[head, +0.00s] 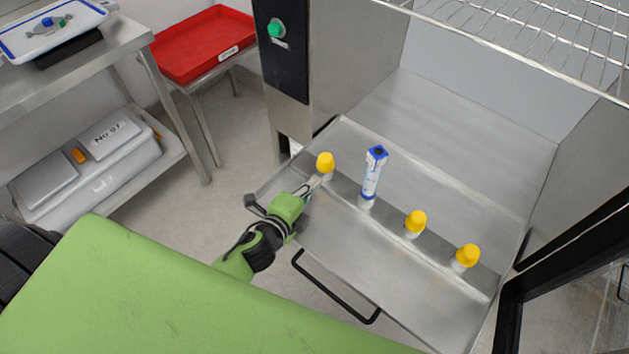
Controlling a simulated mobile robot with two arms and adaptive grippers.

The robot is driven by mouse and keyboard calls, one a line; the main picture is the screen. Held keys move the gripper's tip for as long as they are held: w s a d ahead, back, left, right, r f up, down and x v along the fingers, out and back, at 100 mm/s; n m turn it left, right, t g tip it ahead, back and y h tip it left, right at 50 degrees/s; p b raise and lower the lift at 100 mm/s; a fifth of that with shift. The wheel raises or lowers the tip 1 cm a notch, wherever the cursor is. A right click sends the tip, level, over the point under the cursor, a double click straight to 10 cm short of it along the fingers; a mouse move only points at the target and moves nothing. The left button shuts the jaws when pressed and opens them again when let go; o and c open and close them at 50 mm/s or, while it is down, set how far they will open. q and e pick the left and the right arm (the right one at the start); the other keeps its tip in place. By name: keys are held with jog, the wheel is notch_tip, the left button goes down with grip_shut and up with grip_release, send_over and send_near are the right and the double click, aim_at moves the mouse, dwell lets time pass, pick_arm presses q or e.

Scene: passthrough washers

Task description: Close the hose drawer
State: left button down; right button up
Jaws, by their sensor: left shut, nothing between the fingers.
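The hose drawer (350,245) is a shallow steel tray pulled out at the front of the washer. A black bar handle (335,290) is on its front edge. A row of ports on it carries yellow caps (416,222), and a white and blue tube (372,178) stands upright on one port. My left gripper (314,186) is shut and empty over the left part of the drawer. Its tips are close to the leftmost yellow cap (325,160); I cannot tell whether they touch. My right gripper is not in view.
A wire rack (530,30) is above the drawer. A black control panel (282,50) with a green button is left of the chamber. A red tray (203,42) and a steel shelf with boxes (108,133) stand further left. A black frame (560,250) borders the right.

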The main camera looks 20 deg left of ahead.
pick_arm(q)
jog(key=shift+w, duration=0.55)
jog(key=shift+w+d, duration=0.1)
jog(key=shift+w, duration=0.05)
